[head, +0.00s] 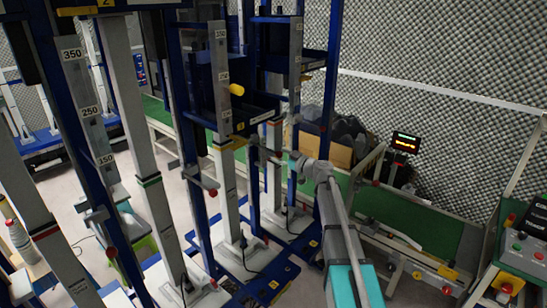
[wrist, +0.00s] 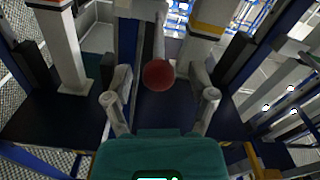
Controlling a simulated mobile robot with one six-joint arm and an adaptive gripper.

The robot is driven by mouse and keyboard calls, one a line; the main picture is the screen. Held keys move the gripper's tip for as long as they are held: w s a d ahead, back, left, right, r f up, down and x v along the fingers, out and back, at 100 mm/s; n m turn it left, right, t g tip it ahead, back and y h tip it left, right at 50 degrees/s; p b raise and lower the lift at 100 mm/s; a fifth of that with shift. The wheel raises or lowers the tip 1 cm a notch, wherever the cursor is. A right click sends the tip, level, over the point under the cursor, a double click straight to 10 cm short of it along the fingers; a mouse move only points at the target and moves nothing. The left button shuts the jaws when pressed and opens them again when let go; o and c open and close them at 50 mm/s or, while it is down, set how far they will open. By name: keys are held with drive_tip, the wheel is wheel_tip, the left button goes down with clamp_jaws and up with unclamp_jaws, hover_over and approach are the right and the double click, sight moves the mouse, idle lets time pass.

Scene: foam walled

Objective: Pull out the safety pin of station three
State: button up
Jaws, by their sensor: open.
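My gripper (head: 270,155) is at the end of my arm, beside the blue and grey upright frames in the middle of the head view. In the wrist view my gripper (wrist: 158,70) is open, one finger on each side of a round red knob (wrist: 158,76). The knob is centred between the fingers, with a visible gap on both sides. The head view does not show this knob clearly. I cannot read which upright frame (head: 240,170) is numbered three.
Other knobs stick out nearby: a yellow one (head: 237,89) and a red one (head: 213,192). Grey columns and blue posts stand close around my gripper. A green-topped conveyor (head: 425,225) and a small lit display (head: 405,142) are at the right.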

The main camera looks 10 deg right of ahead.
drive_tip(key=v, duration=1.2)
idle(0.5)
drive_tip(key=s+a+f+m+g+h+p, duration=0.2)
drive_tip(key=s+a+f+g, duration=0.2)
drive_tip(key=s+a, duration=0.25)
drive_tip(key=s+a+f+m+g+h+p, duration=0.1)
drive_tip(key=s+a+f+g+p, duration=0.1)
drive_tip(key=s+a+f+g, duration=0.4)
drive_tip(key=s+d+f+m+g+h+p, duration=0.1)
drive_tip(key=s+m+h, duration=0.3)
drive_tip(key=s, duration=0.4)
drive_tip(key=s+d+f+m+g+h+p, duration=0.1)
drive_tip(key=s+d+m+g+h, duration=0.1)
drive_tip(key=s, duration=0.6)
drive_tip(key=d+m+h, duration=0.1)
drive_tip(key=m+h, duration=0.1)
drive_tip(key=shift+g+h+p, duration=0.3)
drive_tip(key=shift+g, duration=0.1)
